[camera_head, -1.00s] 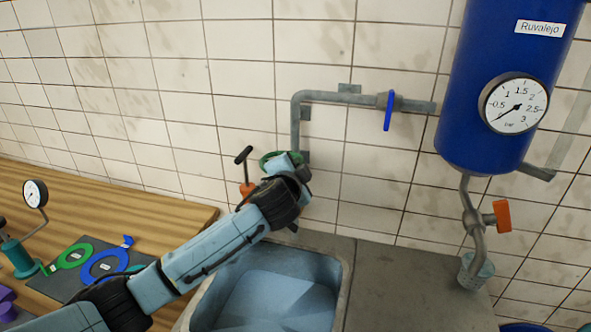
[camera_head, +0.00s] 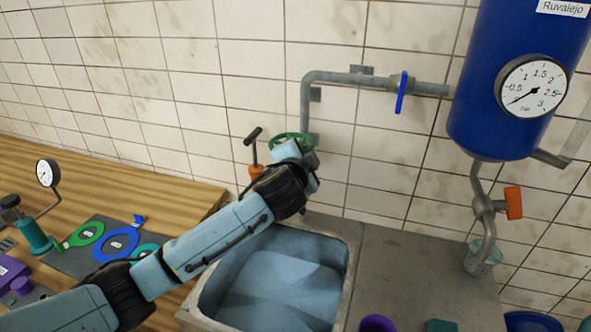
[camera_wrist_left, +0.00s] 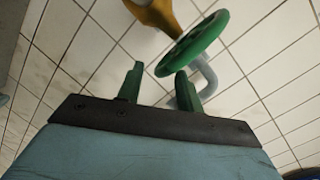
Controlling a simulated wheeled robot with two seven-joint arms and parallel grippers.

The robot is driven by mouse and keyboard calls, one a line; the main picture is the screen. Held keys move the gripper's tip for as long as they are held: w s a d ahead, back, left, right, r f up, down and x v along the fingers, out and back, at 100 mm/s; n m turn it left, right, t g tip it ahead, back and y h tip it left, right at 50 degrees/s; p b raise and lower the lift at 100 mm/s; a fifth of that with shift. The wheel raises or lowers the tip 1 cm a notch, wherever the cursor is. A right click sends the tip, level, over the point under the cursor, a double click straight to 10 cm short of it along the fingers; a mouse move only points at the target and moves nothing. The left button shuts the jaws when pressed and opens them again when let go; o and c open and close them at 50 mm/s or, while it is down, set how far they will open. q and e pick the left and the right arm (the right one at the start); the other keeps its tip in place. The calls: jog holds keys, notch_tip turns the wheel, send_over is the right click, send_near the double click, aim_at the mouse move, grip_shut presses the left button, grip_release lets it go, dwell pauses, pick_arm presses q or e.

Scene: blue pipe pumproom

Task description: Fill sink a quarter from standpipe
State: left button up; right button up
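The sink (camera_head: 354,262) is a grey-rimmed basin set in the worktop. Its inside is pale blue, and I cannot tell the water depth. A grey standpipe (camera_head: 306,102) comes down the tiled wall behind it, with a green handwheel (camera_head: 287,139) low on it. The pipe's outlet is hidden by my left arm. My left gripper is at the handwheel in the head view, its fingers hidden there. In the left wrist view its two fingers (camera_wrist_left: 160,86) are apart, with the green handwheel (camera_wrist_left: 195,43) just beyond their tips. I cannot tell whether they touch. My right gripper is out of view.
A blue-handled valve (camera_head: 402,92) sits on the wall pipe. A blue tank (camera_head: 510,100) with a gauge (camera_head: 532,86) and orange-handled drain valve (camera_head: 513,203) is at right. A black T-handle (camera_head: 254,137) stands beside the handwheel.

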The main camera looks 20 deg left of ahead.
pick_arm(q)
jog(key=v, duration=1)
jog(key=shift+s+b, duration=0.3)
jog(key=shift+s, duration=0.05)
jog(key=shift+o, duration=0.2)
